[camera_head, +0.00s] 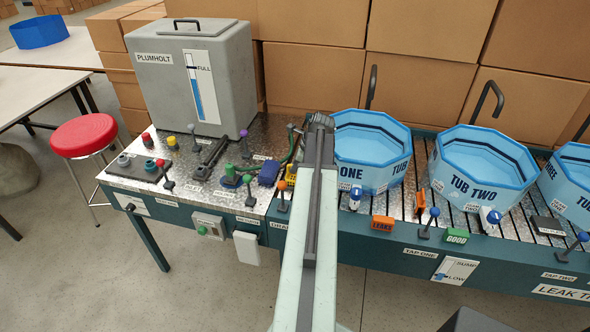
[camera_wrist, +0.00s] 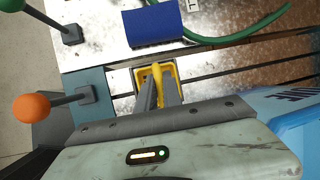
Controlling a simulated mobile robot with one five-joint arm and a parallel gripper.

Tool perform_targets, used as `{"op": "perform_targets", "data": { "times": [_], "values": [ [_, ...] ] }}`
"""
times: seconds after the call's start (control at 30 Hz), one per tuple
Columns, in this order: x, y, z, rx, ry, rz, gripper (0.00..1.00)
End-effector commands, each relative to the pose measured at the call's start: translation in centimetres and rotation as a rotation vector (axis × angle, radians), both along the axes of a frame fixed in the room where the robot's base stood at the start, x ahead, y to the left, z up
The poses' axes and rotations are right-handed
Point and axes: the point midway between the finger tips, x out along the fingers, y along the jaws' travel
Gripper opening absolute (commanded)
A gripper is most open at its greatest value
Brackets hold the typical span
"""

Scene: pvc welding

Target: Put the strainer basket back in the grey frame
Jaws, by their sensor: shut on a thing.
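My gripper (camera_wrist: 158,92) is shut on a yellow piece that looks like the strainer basket (camera_wrist: 156,71), with the fingers on its upright yellow part. In the wrist view it is over the metal bench top, just below a blue block (camera_wrist: 154,28). In the head view a yellow piece (camera_head: 291,171) shows beside my arm, and my fingers are hidden. Whether the basket touches the bench is unclear.
A green hose (camera_wrist: 240,36) runs close to the basket. An orange-knobbed lever (camera_wrist: 30,108) stands left of my gripper. The blue block (camera_head: 268,173) and several levers crowd the bench. A grey tank (camera_head: 190,75) stands behind; blue tubs (camera_head: 370,172) stand right.

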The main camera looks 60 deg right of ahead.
Motion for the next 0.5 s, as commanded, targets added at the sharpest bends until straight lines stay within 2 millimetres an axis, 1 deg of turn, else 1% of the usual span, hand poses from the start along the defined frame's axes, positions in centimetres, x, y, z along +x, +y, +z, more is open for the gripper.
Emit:
{"op": "perform_targets", "data": {
  "times": [0.1, 0.13, 0.17, 0.2, 0.5],
  "values": [
    [0.03, 0.01, -0.23, 0.000, 0.000, 0.000, 0.00],
    [0.03, 0.02, -0.24, 0.000, 0.000, 0.000, 0.13],
    [0.03, 0.02, -0.14, 0.000, 0.000, 0.001, 0.21],
    [0.03, 0.02, -0.12, 0.000, 0.000, 0.001, 0.32],
    [0.07, 0.04, -0.08, 0.000, 0.000, 0.001, 0.32]
  ]
}}
